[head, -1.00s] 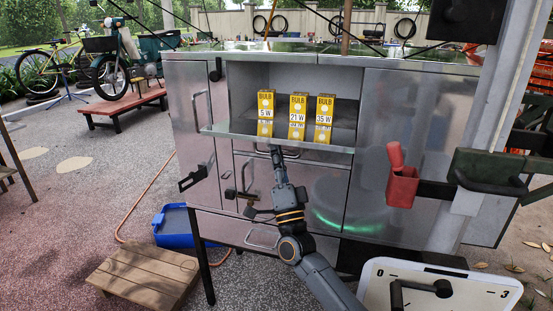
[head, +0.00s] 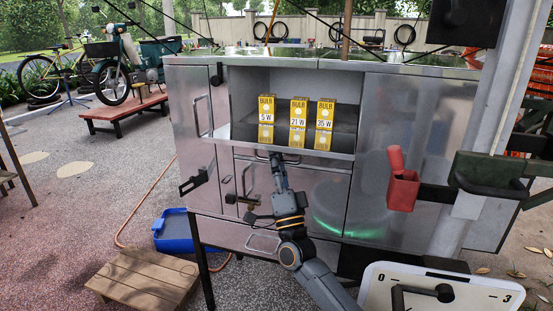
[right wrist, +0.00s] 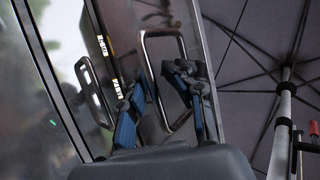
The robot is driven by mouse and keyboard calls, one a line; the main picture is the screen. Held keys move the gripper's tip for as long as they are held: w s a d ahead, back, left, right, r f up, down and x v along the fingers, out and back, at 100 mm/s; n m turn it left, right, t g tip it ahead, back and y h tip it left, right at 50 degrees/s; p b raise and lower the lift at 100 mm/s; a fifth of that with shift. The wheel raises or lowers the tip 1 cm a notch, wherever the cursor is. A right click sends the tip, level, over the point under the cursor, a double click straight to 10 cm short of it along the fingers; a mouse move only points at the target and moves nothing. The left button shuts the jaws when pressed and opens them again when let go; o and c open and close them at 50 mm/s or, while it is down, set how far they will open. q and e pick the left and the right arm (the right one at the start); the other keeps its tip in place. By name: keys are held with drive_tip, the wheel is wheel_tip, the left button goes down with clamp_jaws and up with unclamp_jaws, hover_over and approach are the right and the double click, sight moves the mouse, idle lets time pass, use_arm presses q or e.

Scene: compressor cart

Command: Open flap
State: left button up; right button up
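The flap (head: 338,153) is folded down at the front of the upper middle compartment of the metal cabinet, leaving that compartment open to view. I cannot tell its exact angle. Three yellow bulb boxes (head: 298,112), marked 5 W, 21 W and 35 W, stand inside, with mirrored images below them. My right gripper (head: 275,156) is at the flap's front edge, below the boxes. In the right wrist view, the gripper fingers (right wrist: 160,88) are apart, on either side of a metal bar handle (right wrist: 163,38). Contact with it is unclear. My left gripper is out of view.
A side door with a handle (head: 197,116) is left of the compartment. A red holder (head: 403,188) is on the cabinet's right front. A wooden step (head: 145,278) and a blue tray (head: 175,232) lie on the ground at left. A white numbered board (head: 440,290) is at lower right.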

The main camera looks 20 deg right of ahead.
drive_tip(key=v, duration=1.2)
